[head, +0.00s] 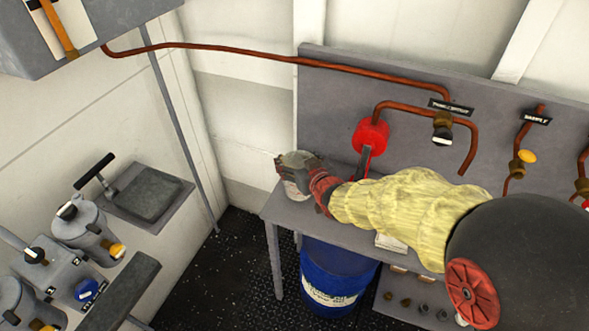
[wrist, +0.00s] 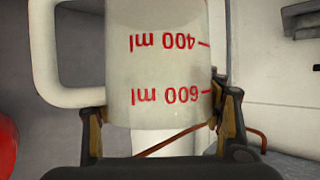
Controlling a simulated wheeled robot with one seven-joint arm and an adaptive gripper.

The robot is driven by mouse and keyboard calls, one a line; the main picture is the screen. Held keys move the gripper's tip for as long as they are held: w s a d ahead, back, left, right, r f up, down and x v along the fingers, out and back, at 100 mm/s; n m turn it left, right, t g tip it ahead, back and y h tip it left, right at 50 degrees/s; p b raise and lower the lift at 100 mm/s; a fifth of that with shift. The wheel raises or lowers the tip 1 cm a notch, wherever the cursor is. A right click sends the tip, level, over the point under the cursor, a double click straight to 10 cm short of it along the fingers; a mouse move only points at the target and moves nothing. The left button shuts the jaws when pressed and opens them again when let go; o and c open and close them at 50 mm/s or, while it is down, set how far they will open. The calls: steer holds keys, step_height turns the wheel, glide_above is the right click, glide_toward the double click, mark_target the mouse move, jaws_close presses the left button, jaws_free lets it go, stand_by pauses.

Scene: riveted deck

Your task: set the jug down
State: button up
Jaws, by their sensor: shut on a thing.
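The jug (wrist: 155,65) is a whitish, translucent vessel with red 400 ml and 600 ml marks and a pale loop handle (wrist: 48,60). In the wrist view its marks read upside down. My gripper (wrist: 158,122) is shut on the jug, with a finger on each side of its body. In the head view the jug (head: 296,188) shows at the left end of the grey bench (head: 283,211), partly hidden by my gripper (head: 297,168). I cannot tell whether its base touches the bench top.
A red round fitting (head: 371,136) with a grey lever is on the back panel, close to my arm. Copper pipes and valves (head: 442,132) line that panel. A blue drum (head: 338,278) stands under the bench. Grey canisters (head: 88,228) stand at left.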

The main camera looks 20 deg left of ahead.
mark_target(295, 167)
steer(key=shift+w+a+f, duration=0.1)
steer(key=shift+w+f, duration=0.1)
steer(key=shift+f, duration=0.1)
steer(key=shift+w+a+f+b, duration=0.15)
steer(key=shift+f+b, duration=0.5)
steer(key=shift+f, duration=0.95)
steer(key=shift+f, duration=0.25)
steer(key=o, duration=1.5)
steer(key=shift+r, duration=0.15)
